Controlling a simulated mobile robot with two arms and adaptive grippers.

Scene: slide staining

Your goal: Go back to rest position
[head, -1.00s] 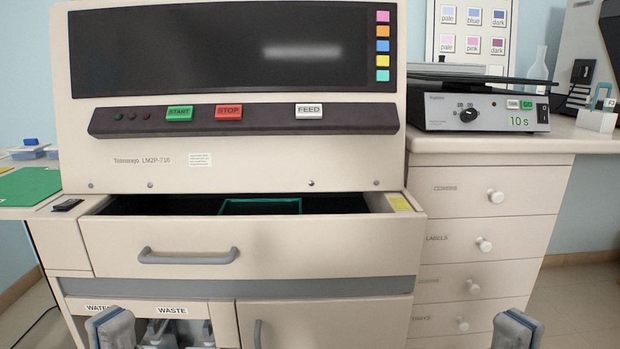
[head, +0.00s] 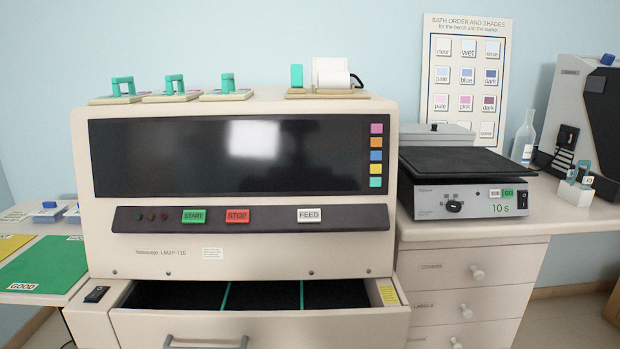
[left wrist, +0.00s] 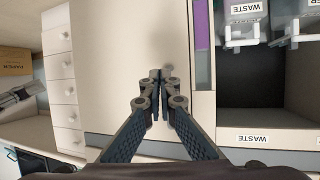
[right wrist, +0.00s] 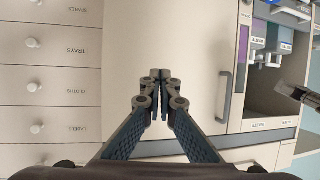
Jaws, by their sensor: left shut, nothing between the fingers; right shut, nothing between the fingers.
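My left gripper (left wrist: 158,76) is shut and empty in the left wrist view, its fingertips together in front of a pale cabinet front. My right gripper (right wrist: 160,76) is shut and empty in the right wrist view, also in front of a pale panel. Neither gripper shows in the head view now. The staining machine (head: 150,254) stands in the middle of the head view. Its wide drawer (head: 270,330) is pulled open, with a dark inside split by green dividers.
Waste-labelled compartments (left wrist: 265,125) lie right of my left gripper in its wrist view. A vertical door handle (right wrist: 223,97) is right of my right gripper. The hotplate-like device (head: 470,205) stands on the right counter above a drawer column (head: 480,290). A green mat (head: 45,266) lies at left.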

